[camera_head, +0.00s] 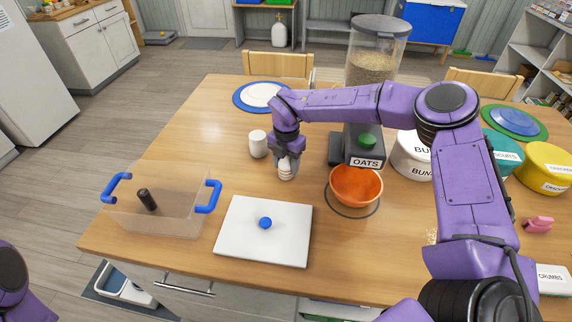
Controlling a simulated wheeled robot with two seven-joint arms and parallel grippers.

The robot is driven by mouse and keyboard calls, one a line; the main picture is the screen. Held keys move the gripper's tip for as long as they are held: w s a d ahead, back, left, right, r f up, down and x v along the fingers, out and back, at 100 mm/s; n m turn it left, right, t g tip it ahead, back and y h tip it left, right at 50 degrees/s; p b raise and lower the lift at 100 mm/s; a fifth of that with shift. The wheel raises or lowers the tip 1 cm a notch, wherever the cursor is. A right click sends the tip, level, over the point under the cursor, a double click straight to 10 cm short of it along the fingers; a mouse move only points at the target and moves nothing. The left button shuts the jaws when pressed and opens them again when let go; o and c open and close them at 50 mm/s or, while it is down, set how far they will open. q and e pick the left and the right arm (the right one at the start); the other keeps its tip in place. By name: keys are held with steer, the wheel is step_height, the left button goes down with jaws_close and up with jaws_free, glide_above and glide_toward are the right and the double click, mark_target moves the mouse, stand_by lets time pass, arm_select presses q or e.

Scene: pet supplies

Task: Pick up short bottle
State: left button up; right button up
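My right gripper (286,170) points down at the tabletop, in the middle of the table. A small cream-white object, perhaps the short bottle (286,167), shows between its fingers, low on the table and mostly hidden by them. I cannot tell whether the fingers press on it. A short white cylinder (258,144) stands upright just left of the gripper, apart from it. A small dark cylinder (147,199) leans inside the clear box at left. My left gripper is out of view; only a bit of my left arm shows at the lower left.
The clear box (180,220) has blue handles. A white board with a blue knob (265,223) lies in front of the gripper. An orange bowl (356,186), an oats dispenser (366,150) and labelled tubs stand at right. A blue-rimmed plate (240,96) lies behind.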

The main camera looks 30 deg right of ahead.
steer(key=shift+c, duration=0.4)
steer(key=shift+r, duration=0.1)
steer(key=shift+r, duration=0.3)
steer(key=s+a+r+b, duration=0.7)
steer(key=s+r, duration=0.5)
steer(key=r, duration=0.1)
steer(key=w+a+r+p, duration=0.3)
steer(key=w+a, duration=0.1)
steer(key=a, duration=0.2)
steer(key=w+a+r+p, duration=0.2)
steer(key=w+a+p, duration=0.15)
steer(key=a, duration=0.35)
steer(key=w+a+f+p, duration=0.1)
steer(key=w+a+p, duration=0.2)
steer(key=a, duration=0.4)
steer(key=w+a+f+p, duration=0.2)
steer(key=w+a+p, duration=0.2)
steer(key=a, duration=0.3)
steer(key=shift+w+p, duration=0.2)
steer(key=shift+p, duration=0.7)
